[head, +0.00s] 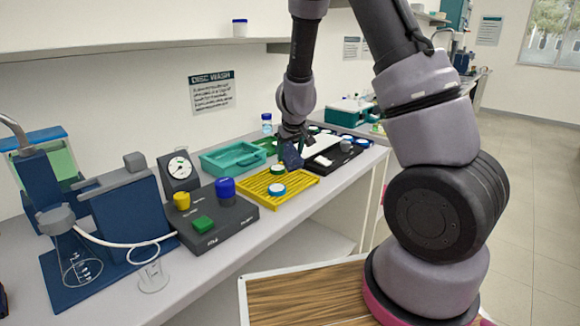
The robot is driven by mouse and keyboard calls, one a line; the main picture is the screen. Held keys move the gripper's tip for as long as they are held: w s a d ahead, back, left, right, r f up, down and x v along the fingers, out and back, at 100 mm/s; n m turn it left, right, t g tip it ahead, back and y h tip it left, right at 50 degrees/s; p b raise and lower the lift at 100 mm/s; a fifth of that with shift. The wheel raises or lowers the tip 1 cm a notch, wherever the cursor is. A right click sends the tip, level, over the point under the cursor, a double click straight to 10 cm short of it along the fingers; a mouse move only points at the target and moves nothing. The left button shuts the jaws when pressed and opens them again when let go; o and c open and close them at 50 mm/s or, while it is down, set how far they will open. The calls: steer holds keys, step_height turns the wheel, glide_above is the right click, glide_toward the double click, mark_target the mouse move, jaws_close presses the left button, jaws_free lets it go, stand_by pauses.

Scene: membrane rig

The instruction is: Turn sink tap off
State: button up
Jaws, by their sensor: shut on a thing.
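A curved metal spout (14,128) comes in at the left edge, and it may be the sink tap. Its handle and any water are not visible. My gripper (291,155) is far to its right, low over the bench near the yellow rack (290,199). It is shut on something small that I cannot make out. A green and white cap (277,169) shows just beside the fingertips. A white and blue cap (277,190) lies on the yellow rack.
The bench holds a blue rig with a flask (78,265), a dark control box (215,222) with coloured knobs, a round gauge (180,167), a teal tray (233,158) and a black tray (335,157). A shelf (130,48) runs above. Open floor lies at the right.

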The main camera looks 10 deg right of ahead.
mark_target(291, 160)
steer(key=shift+f, duration=2.45)
steer(key=shift+f, duration=0.1)
steer(key=o, duration=1.1)
